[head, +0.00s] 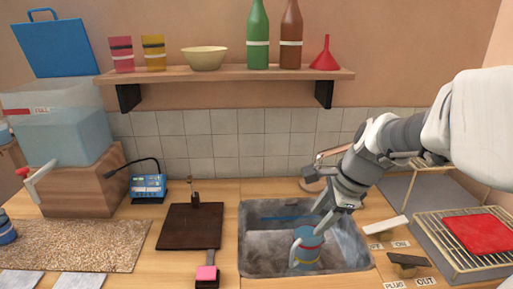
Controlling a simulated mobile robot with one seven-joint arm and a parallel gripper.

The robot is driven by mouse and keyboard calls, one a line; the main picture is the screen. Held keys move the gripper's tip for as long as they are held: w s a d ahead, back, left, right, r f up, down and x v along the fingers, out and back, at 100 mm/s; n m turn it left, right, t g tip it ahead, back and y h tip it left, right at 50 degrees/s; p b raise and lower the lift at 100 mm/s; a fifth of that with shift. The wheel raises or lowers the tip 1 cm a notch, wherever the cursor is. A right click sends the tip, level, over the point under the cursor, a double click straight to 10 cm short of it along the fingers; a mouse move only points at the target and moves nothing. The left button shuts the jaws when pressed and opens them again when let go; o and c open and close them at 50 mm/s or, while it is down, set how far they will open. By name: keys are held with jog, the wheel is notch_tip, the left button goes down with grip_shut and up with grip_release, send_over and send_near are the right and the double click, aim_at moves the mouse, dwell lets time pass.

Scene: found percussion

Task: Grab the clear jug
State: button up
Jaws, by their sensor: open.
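A faucet (318,172) stands behind the sink, close to my arm. A dark board (190,227) lies left of the sink. Labelled levers (386,226) and a rack with a red cloth-like square (478,233) are on the right. A shelf (225,75) spans the wall.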

jog(key=w+d+f+m+b, duration=0.2)
jog(key=w+f+m, duration=0.15)
jog(key=f, duration=0.25)
jog(key=w+d+f+m+b, duration=0.2)
jog(key=w+f+m+b, duration=0.1)
jog(key=f+m, duration=0.3)
jog(key=n+b, duration=0.1)
jog(key=b, duration=0.3)
send_near(292, 266)
jog(key=w+f, duration=0.2)
jog(key=shift+y, duration=0.3)
jog(key=shift+a+b+x, duration=0.15)
jog(key=shift+b+x, duration=0.35)
jog(key=shift+x, duration=0.85)
jog(key=shift+a+b+x, duration=0.1)
jog(key=shift+b+x, duration=0.35)
jog(key=shift+x, duration=0.9)
jog(key=shift+s+r, duration=0.1)
jog(key=shift+s, duration=0.1)
jog(key=shift+c, duration=0.3)
grip_shut()
jog(key=shift+w+r, duration=0.1)
